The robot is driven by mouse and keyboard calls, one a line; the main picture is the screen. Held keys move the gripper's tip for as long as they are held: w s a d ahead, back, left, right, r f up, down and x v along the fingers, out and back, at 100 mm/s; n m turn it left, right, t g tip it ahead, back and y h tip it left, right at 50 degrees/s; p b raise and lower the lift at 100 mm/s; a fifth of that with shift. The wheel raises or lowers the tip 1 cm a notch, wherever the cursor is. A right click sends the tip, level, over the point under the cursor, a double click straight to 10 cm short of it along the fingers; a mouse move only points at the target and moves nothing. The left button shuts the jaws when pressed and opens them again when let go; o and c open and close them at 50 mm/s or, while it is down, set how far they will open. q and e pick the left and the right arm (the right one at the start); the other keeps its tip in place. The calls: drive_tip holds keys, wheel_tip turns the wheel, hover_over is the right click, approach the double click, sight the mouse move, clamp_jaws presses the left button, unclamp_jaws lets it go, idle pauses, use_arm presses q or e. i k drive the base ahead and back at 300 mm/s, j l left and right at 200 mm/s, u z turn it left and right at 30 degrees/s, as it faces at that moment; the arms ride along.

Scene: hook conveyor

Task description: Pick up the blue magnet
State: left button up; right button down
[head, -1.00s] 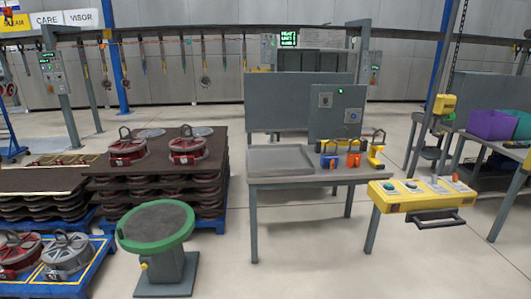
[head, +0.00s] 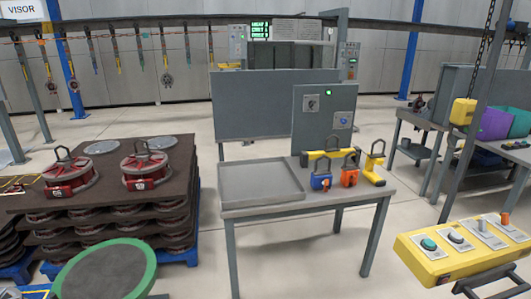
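A small blue magnet (head: 321,181) with a dark handle stands upright on the grey table (head: 230,212), right of the shallow grey tray on it. An orange magnet (head: 349,176) stands just to its right. A yellow piece (head: 374,163) stands further right, and a yellow bar-shaped piece (head: 325,154) lies behind the blue magnet. Neither of my grippers shows in the head view.
A yellow control box (head: 430,265) with buttons is at the lower right. A green-rimmed round stand (head: 147,265) is at the lower left, before a stack bearing red round lifters (head: 145,168). Bare floor lies around the table legs.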

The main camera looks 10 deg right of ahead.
sight(317, 177)
drive_tip(key=i+z, duration=0.2)
drive_tip(key=i, duration=0.45)
drive_tip(key=i+j+z, duration=0.2)
drive_tip(key=i, duration=0.4)
drive_tip(key=i+z, duration=0.25)
drive_tip(key=i, duration=0.3)
drive_tip(key=i+z, duration=0.25)
drive_tip(key=i, duration=0.35)
drive_tip(key=i+j+z, duration=0.25)
drive_tip(key=i, duration=0.3)
